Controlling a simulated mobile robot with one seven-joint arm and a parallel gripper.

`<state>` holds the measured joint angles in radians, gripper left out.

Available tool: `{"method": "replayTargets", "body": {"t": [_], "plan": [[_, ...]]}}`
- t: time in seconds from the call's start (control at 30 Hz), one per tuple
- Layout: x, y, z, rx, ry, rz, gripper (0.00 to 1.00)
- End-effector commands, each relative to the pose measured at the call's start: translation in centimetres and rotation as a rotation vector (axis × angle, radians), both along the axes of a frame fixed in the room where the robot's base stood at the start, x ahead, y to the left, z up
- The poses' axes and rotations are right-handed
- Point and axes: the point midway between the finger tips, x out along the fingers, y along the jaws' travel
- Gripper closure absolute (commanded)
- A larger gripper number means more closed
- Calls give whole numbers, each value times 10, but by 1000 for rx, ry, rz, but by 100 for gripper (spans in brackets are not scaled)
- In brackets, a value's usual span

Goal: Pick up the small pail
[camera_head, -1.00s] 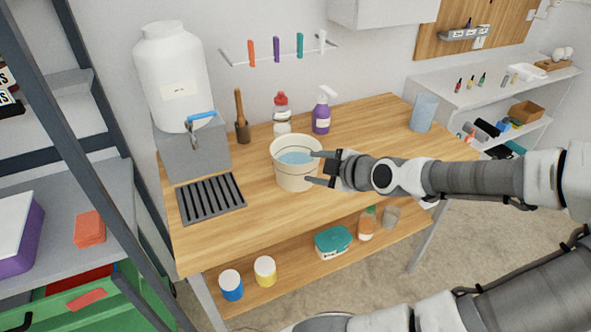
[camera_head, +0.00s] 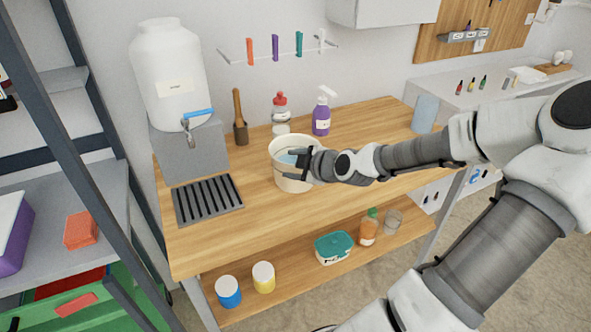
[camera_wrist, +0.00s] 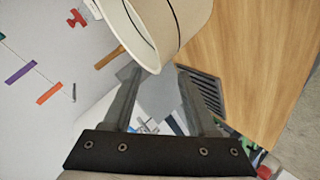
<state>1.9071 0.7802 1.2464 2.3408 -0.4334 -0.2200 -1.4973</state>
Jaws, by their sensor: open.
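The small pail (camera_head: 291,183) is cream-coloured with a dark band. My gripper (camera_head: 290,165) is open at the pail's right side, one finger above the other, with the fingertips overlapping the pail in the head view. In the wrist view the pail (camera_wrist: 178,25) fills the top middle. Its lower edge reaches between the tips of my open gripper (camera_wrist: 157,75). I cannot tell whether either finger touches it. My gripper hides part of the pail's right side in the head view.
A red-capped bottle (camera_head: 280,113) and a purple spray bottle (camera_head: 321,117) stand behind. The table front is clear.

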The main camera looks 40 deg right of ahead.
Motion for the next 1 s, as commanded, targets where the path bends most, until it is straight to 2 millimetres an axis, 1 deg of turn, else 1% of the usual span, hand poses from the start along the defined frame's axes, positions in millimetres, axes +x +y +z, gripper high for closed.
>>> {"method": "replayTargets", "body": {"t": [0.03, 0.17, 0.3, 0.47, 0.67, 0.7, 0.77, 0.9, 1.0], "plan": [[5, 2, -7, 1, 0, 2, 42], [18, 4, -19, 1, 1, 3, 42], [30, 3, -24, 1, 0, 2, 42], [35, 2, -26, 0, -1, 1, 42], [35, 2, -26, 1, 0, 1, 42], [35, 2, -26, 1, 0, 1, 49], [35, 2, -26, 1, 0, 1, 60], [35, 2, -26, 1, 0, 1, 85], [35, 2, -26, 1, 0, 1, 100]]}}
